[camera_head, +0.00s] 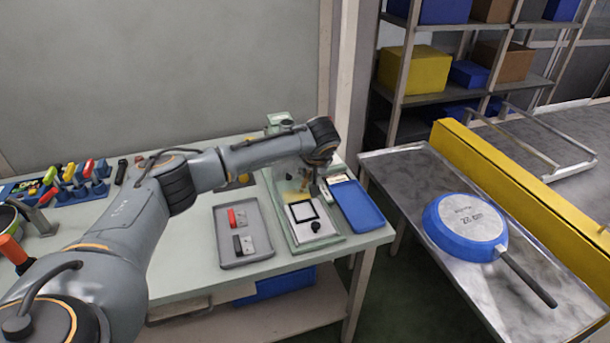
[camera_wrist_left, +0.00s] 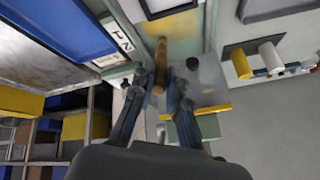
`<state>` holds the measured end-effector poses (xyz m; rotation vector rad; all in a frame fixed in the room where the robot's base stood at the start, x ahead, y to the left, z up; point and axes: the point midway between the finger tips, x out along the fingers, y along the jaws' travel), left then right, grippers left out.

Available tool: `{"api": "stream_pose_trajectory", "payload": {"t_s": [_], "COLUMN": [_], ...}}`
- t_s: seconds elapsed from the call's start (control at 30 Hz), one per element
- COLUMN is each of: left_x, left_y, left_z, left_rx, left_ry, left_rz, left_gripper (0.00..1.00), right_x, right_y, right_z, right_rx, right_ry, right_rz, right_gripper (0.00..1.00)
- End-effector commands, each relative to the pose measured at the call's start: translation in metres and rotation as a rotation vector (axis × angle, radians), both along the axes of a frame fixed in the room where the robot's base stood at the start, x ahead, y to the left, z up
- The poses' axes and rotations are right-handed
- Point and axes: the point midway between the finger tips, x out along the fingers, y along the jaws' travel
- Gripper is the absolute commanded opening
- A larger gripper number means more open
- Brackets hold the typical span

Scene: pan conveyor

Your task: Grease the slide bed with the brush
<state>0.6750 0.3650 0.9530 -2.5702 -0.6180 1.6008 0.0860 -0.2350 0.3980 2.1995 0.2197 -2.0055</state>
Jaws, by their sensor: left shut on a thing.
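The slide bed sits in a pale green fixture (camera_head: 310,241) on the workbench, with a yellowish patch (camera_wrist_left: 172,27) on its surface, seen in the left wrist view. My left gripper (camera_head: 314,188) is over the fixture, pointing down. In the left wrist view my left gripper (camera_wrist_left: 164,88) is shut on the brush (camera_wrist_left: 161,52), whose brown wooden part shows between the fingers and reaches toward the yellowish patch. Whether its tip touches the bed I cannot tell. My right gripper is not in view.
A grey tray (camera_head: 262,252) with a red and a black part lies left of the fixture; a blue tray (camera_head: 357,206) lies right of it. A blue pan (camera_head: 466,226) rests on the metal table beside a yellow rail (camera_head: 510,180). Coloured tools stand at the bench's left.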

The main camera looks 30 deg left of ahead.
Motion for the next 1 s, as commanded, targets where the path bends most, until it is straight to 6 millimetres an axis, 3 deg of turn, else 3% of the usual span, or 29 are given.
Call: {"api": "stream_pose_trajectory", "payload": {"t_s": [0.27, 1.0], "left_x": [0.008, -0.015], "left_y": [-0.007, 0.013], "left_z": [0.000, -0.001], "left_rx": [0.000, 0.000], "left_ry": [0.000, 0.001], "left_rz": [0.000, -0.001], "left_gripper": [0.00, 0.00], "right_x": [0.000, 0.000], "right_y": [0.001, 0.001], "right_z": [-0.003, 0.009], "right_rx": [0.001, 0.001], "right_ry": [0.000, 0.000], "right_rz": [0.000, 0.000], "right_gripper": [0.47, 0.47]}}
